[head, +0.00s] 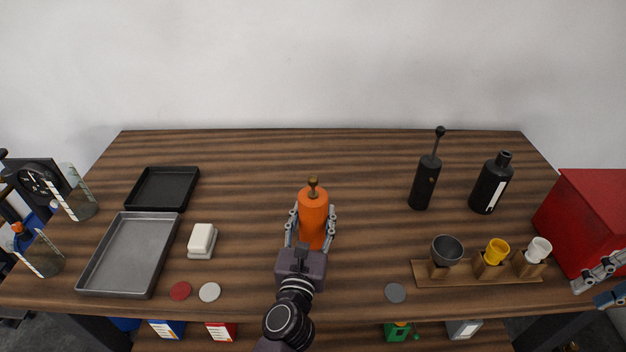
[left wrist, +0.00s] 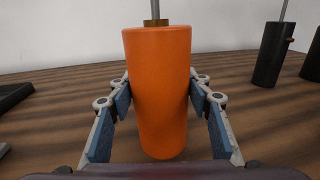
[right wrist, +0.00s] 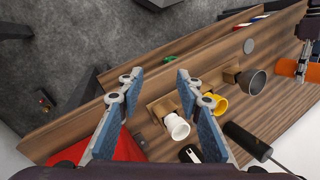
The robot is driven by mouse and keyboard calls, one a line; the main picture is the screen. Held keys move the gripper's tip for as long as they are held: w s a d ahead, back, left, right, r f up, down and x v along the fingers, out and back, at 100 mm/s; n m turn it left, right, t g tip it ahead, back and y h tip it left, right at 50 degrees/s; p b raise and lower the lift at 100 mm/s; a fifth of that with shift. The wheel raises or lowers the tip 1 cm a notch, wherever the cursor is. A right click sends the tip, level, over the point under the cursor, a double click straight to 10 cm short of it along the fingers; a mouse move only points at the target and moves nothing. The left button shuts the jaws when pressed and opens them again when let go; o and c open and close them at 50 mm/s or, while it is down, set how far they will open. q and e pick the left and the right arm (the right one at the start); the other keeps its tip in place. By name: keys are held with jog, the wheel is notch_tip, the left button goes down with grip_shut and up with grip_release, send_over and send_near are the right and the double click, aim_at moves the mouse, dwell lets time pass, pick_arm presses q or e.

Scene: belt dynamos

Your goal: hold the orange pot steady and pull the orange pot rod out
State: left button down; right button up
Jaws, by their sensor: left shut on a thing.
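The orange pot (head: 313,219) stands upright at the middle of the table. Its rod (head: 313,183) is in its top, with a dark brass knob. In the left wrist view, the thin grey rod (left wrist: 155,8) rises from a brass collar and leaves the picture. My left gripper (head: 312,222) is shut on the orange pot, one finger at each side; it also shows in the left wrist view (left wrist: 160,88). My right gripper (head: 605,277) is at the far right edge, well away from the pot. In the right wrist view (right wrist: 154,78) it is open and empty.
A black pot with a rod (head: 424,184) and a black bottle (head: 490,186) stand back right. A wooden cup rack (head: 460,281) and a red box (head: 585,225) are at the right. A grey tray (head: 130,255) is at the left. The table behind the orange pot is clear.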

jog(key=w+d+r+m+t, duration=0.2)
jog(key=w+r+t, duration=0.8)
jog(key=w+r, duration=1.05)
jog(key=w+r+m+t+h, duration=0.1)
jog(key=w+r+t, duration=0.25)
jog(key=r, duration=0.75)
jog(key=w+r+t, duration=0.3)
jog(key=r+t, duration=0.2)
jog(key=r, duration=0.7)
jog(key=w+a+f+n+g+y, duration=0.15)
jog(key=w+a+f+n, duration=0.3)
jog(key=a+f, duration=0.7)
jog(key=n+g+y, duration=0.4)
jog(key=n+y, duration=0.4)
jog(key=n, duration=0.4)
send_near(317, 184)
jog(key=x, duration=1.1)
